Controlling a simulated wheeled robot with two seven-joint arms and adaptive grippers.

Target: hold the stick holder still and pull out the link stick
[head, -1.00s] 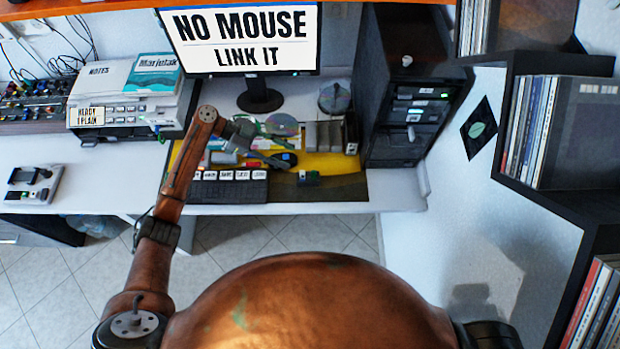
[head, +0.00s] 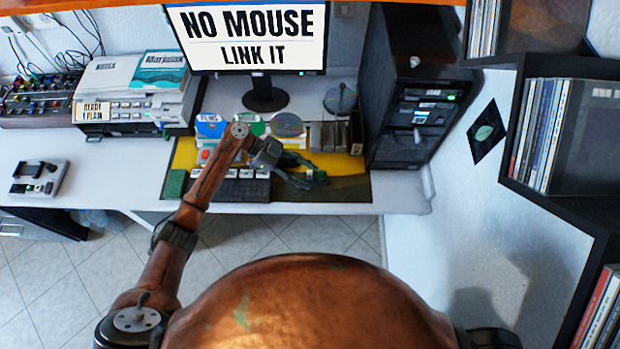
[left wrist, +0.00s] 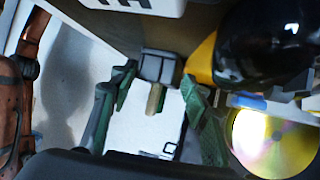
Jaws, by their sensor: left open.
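My left gripper (head: 308,178) is over the front edge of the desk mat in the head view, at the end of the copper arm. In the left wrist view its two green fingers (left wrist: 158,84) are apart, one on each side of a small dark grey block (left wrist: 158,64). A short tan stub (left wrist: 155,98) sticks out of the block between the fingers. The block looks like the stick holder and the stub may be the link stick, but I cannot be sure. Contact with the fingers cannot be told. In the head view the gripper hides this spot. My right gripper is not seen.
A rounded black object (left wrist: 262,45) and a shiny disc (left wrist: 272,142) are close by in the left wrist view. The keyboard (head: 240,190) lies left of the gripper. A black computer tower (head: 415,100) stands at the right. The left desk top (head: 110,180) is mostly clear.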

